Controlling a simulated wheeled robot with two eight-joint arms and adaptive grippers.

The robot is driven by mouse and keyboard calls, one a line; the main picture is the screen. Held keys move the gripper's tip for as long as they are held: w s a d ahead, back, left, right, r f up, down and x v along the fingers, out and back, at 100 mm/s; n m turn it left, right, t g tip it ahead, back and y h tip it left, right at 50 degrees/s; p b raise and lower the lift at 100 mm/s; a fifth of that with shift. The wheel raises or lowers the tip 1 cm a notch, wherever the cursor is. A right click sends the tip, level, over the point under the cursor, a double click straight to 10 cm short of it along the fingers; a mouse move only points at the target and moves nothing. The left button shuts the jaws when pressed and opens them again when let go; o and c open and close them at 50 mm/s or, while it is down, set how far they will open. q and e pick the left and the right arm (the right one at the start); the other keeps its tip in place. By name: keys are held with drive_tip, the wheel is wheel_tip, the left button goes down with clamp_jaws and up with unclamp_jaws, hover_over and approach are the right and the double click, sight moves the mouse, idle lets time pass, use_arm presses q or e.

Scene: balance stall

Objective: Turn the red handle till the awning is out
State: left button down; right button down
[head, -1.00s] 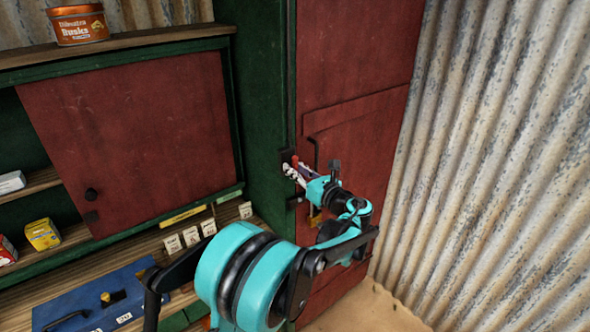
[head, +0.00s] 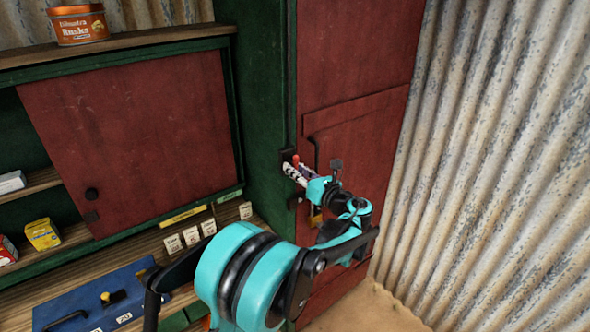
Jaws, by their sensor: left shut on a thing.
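The red handle (head: 296,159) shows as a small red tip at a dark mount on the green post, beside the red door panel. My left gripper (head: 294,172) is at it, its pale fingers shut around the handle. The fingers hide most of the handle. The awning is not in view. My right gripper is not in view.
A red sliding panel (head: 135,140) covers part of the green cabinet. A rusks tin (head: 79,26) stands on the top shelf. A blue box (head: 95,300) and several small price cards are on the wooden counter at the lower left. A corrugated wall (head: 490,160) stands at the right.

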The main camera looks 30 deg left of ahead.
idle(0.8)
use_arm(q)
drive_tip(key=c, duration=1.5)
unclamp_jaws()
drive_tip(key=v, duration=1.2)
drive_tip(key=shift+w, duration=0.1)
